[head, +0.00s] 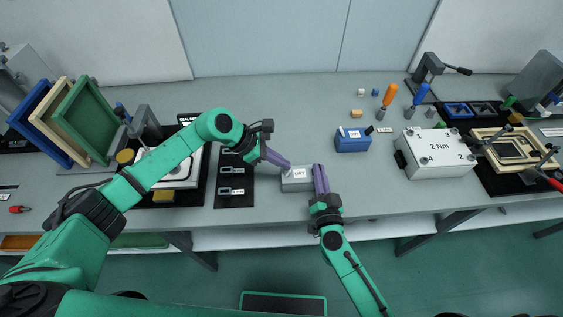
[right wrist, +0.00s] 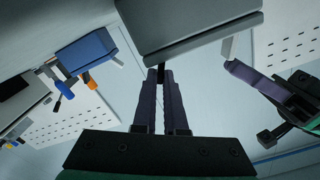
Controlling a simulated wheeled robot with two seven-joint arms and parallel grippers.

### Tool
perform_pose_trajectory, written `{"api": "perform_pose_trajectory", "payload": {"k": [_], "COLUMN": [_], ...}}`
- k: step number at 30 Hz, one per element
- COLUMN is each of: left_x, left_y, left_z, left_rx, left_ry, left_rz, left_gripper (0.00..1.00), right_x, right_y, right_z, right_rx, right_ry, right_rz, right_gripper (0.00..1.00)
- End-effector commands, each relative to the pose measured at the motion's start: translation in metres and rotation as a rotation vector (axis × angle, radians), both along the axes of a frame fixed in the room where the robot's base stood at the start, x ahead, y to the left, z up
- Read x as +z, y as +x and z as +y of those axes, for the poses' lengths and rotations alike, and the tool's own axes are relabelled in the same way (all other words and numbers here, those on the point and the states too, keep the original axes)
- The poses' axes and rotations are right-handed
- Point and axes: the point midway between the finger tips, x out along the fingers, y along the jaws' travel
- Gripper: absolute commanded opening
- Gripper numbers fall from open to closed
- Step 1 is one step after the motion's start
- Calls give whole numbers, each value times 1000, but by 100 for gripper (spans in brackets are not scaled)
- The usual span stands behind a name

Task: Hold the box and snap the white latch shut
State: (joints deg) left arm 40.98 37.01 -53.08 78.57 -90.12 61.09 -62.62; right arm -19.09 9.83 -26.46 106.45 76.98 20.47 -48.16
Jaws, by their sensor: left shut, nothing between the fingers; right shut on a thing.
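The grey box (head: 297,185) with a white label sits near the front edge of the bench; its underside and side show large in the right wrist view (right wrist: 185,30). My right gripper (head: 319,168) is shut on the right side of the box, and its purple fingers (right wrist: 158,78) meet the box edge. The white latch (right wrist: 229,48) sticks out from the box in the right wrist view. My left gripper (head: 286,165) is shut and empty, with its fingertips (right wrist: 232,67) close by the latch; I cannot tell whether they touch. The latch is hard to make out in the head view.
A blue box (head: 352,142) with small levers stands behind and to the right. A white 2 Nm box (head: 438,158) is farther right. A dark board with hasps (head: 234,187) lies just left of the grey box. The bench between the blue box and the grey box is clear.

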Motion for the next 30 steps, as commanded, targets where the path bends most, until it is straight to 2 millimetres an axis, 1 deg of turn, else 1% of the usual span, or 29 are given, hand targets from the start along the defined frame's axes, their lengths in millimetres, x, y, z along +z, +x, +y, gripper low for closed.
{"api": "perform_pose_trajectory", "payload": {"k": [6,16,19,23,30], "left_x": [10,11,14,22,83], "left_y": [0,0,-1,-5,-4], "left_z": [1,3,13,39,33], "left_rx": [0,1,2,3,-2], "left_ry": [1,1,1,5,0], "left_rz": [-1,-1,-1,0,-6], "left_gripper": [0,0,0,0,0], "right_x": [-1,-1,-1,-1,0], "right_y": [0,0,0,0,0], "right_z": [0,0,0,0,0], "right_rx": [0,0,0,0,0], "right_ry": [0,0,0,0,0], "right_rz": [1,1,1,1,1], "right_gripper": [0,0,0,0,0]}}
